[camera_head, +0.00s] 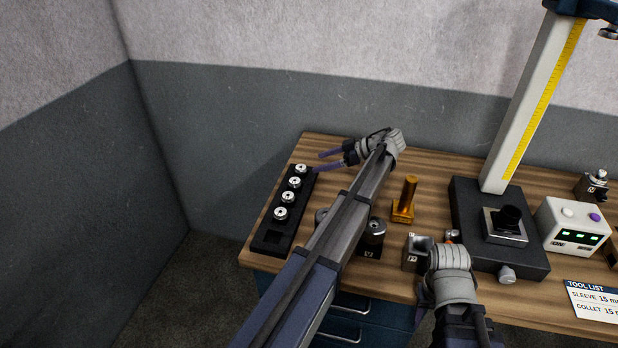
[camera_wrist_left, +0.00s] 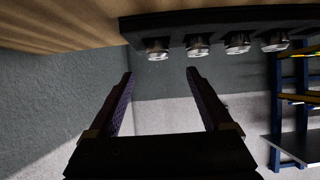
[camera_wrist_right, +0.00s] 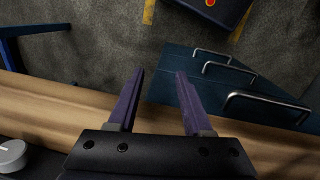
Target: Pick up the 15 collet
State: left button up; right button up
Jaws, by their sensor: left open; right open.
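A dark rack (camera_head: 257,246) stands at the table's left edge and holds several silver collets in a row: the far one (camera_head: 300,168), two middle ones (camera_head: 295,182) (camera_head: 288,197) and the near one (camera_head: 280,213). The nearest slot looks empty. No size marking is legible, so I cannot tell which is the 15 collet. My left gripper (camera_head: 317,161) is open and empty beside the rack's far end, pointing left. In the left wrist view the collets (camera_wrist_left: 198,46) appear beyond the open fingers (camera_wrist_left: 160,71). My right gripper (camera_wrist_right: 158,72) is open and empty, facing the drawers and floor.
My left arm crosses the table and partly hides a round-topped holder (camera_head: 373,232). A brass post (camera_head: 405,200), an open grey block (camera_head: 416,252), a tall measuring stand (camera_head: 515,262) and a white control box (camera_head: 570,225) stand to the right. A tool list (camera_head: 597,302) lies at the right.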

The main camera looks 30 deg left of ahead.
aim_at(306, 168)
pick_arm(q)
jog(key=shift+w+d+f, duration=0.15)
jog(key=shift+w+f, duration=0.2)
jog(key=shift+f, duration=0.2)
jog(key=shift+b+x, duration=0.8)
jog(key=shift+x, duration=0.3)
jog(key=shift+a, duration=0.2)
jog(key=shift+s+a+f+b, duration=0.25)
jog(key=shift+a+f+b, duration=0.1)
jog(key=shift+a+b, duration=0.05)
jog(key=b+x, duration=0.2)
jog(key=x, duration=0.2)
jog(key=shift+a, duration=0.1)
pick_arm(e)
jog(key=f, duration=0.4)
jog(key=shift+w+d+f, duration=0.2)
jog(key=shift+w+f, duration=0.05)
jog(key=shift+f, duration=0.1)
pick_arm(q)
grip_shut()
